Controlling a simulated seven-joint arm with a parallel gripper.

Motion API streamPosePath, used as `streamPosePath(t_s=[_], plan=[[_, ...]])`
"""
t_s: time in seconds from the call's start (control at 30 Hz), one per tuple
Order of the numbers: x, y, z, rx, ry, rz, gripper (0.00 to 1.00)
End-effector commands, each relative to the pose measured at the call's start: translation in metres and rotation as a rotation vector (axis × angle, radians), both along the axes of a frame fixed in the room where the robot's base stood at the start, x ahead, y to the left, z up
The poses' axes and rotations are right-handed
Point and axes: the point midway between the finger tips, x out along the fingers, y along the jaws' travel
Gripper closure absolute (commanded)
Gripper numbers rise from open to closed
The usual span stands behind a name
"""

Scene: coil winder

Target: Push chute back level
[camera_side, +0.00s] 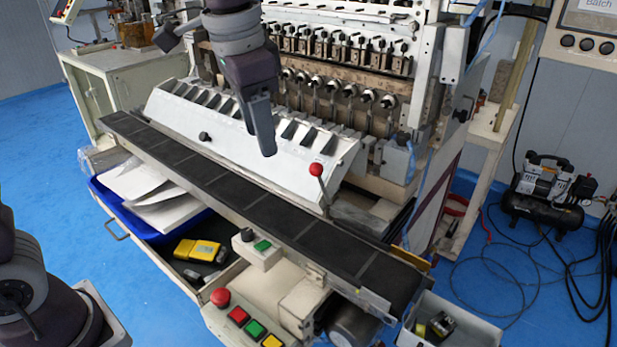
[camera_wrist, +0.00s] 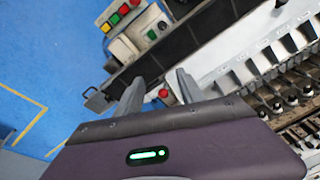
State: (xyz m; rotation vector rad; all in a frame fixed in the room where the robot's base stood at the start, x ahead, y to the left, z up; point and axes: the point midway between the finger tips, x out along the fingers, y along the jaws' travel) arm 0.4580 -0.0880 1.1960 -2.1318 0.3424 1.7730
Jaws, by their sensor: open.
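The white chute (camera_side: 218,133) is a long panel with a row of dark slots, sloping from the coil winder's front down toward the black conveyor. A small black knob (camera_side: 204,136) sits on its face. My gripper (camera_side: 268,150) is above the right half of the chute, pointing down; I cannot tell whether it touches the panel. In the wrist view my gripper (camera_wrist: 158,90) shows two spread fingers with nothing held between them. The chute (camera_wrist: 232,72) lies to the right of the fingers there. Part of the panel is hidden behind my gripper in the side view.
A red-knobbed lever (camera_side: 316,170) stands at the chute's right end; its knob (camera_wrist: 163,93) also shows near the fingers. The black conveyor (camera_side: 237,200) runs along the front. Push buttons (camera_side: 254,329) sit nearest the camera. The winder's heads (camera_side: 330,85) rise behind the chute.

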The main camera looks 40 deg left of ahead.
Motion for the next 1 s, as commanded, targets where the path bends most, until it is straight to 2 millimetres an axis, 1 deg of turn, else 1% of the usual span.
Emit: streamPosePath(t_s=[0.03,0.1,0.2,0.23,0.37,0.6,0.7,0.8,1.0], plan=[[0.027,-0.011,-0.015,0.021,0.043,-0.05,0.55],[0.054,-0.024,-0.033,0.042,0.088,-0.107,0.55],[0.076,-0.035,-0.054,0.063,0.128,-0.158,0.55],[0.08,-0.037,-0.058,0.067,0.136,-0.169,0.55],[0.086,-0.04,-0.072,0.074,0.149,-0.184,0.55],[0.088,-0.035,-0.117,0.072,0.149,-0.18,0.55],[0.089,-0.034,-0.129,0.072,0.146,-0.181,0.55],[0.09,-0.034,-0.133,0.071,0.144,-0.18,0.55],[0.09,-0.034,-0.133,0.072,0.143,-0.18,0.55]])
